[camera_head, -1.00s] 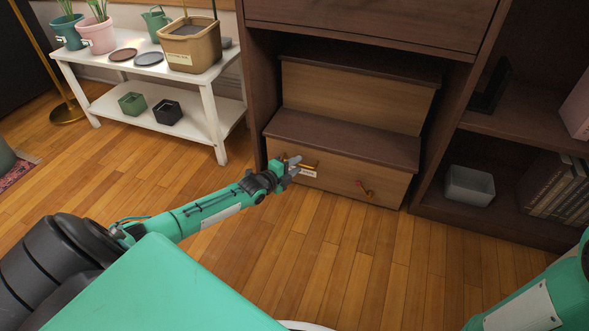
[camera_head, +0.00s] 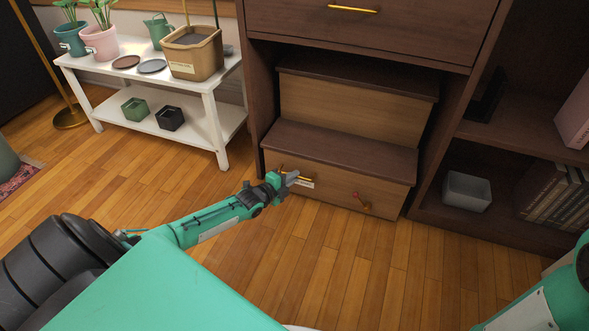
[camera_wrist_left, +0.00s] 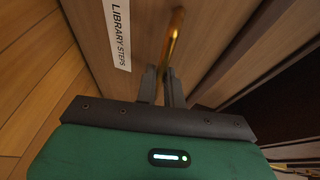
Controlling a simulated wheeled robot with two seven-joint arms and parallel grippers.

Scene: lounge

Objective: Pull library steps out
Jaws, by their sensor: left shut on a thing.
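The library steps (camera_head: 340,152) are two dark treads with lighter wooden fronts, upright in a recess of the dark cabinet. A brass handle (camera_head: 297,177) is on the left of the lower front, and it also shows in the left wrist view (camera_wrist_left: 175,38). A white label there reads "LIBRARY STEPS" (camera_wrist_left: 118,35). My right gripper is out of view.
The dark cabinet (camera_head: 360,40) surrounds the steps, with a drawer above. A shelf at right holds a grey bin (camera_head: 467,191) and books (camera_head: 550,190). A white plant stand (camera_head: 216,130) is at left. The wooden floor (camera_head: 330,260) before the steps is clear.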

